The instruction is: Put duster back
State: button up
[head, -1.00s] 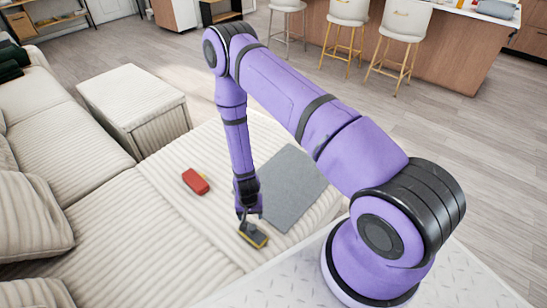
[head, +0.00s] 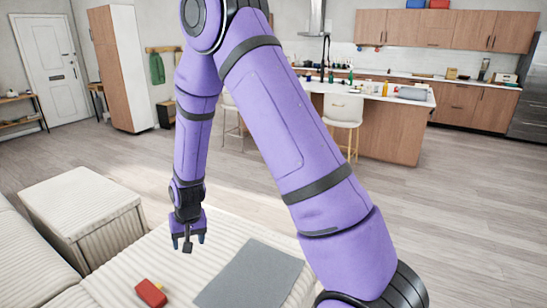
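My gripper (head: 187,243) points down above the sofa, beyond the red object. Its two fingers stand apart. A small dark piece shows between them; I cannot tell whether it belongs to the gripper, and nothing is clearly held. No duster can be made out for sure. A small red object with a yellow side (head: 150,292) lies on the sofa (head: 118,268) at the bottom of the view, apart from the gripper. The yellow-and-black object seen earlier is not in view.
A grey mat (head: 250,275) lies on the sofa, right of the gripper. A ribbed ottoman (head: 85,215) stands at left. Beyond is open wooden floor (head: 270,205), then stools (head: 343,120), a kitchen island (head: 395,130) and a tall cabinet (head: 122,70).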

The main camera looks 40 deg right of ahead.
jog(key=s+d+r+n+t, duration=0.1)
jog(key=s+r, duration=0.4)
jog(key=r, duration=0.7)
jog(key=s+d+r+n+t, duration=0.15)
jog(key=s+r, duration=0.35)
jog(key=r, duration=0.7)
jog(key=s+d+r, duration=0.1)
jog(key=s+r, duration=0.4)
jog(key=s, duration=0.4)
jog(key=s+d+r, duration=0.2)
jog(key=s+r, duration=0.3)
jog(key=s, duration=0.5)
jog(key=shift+s+d+r+n+t+h, duration=0.25)
jog(key=shift+d+n+t+h, duration=0.1)
jog(key=shift+t+h, duration=0.1)
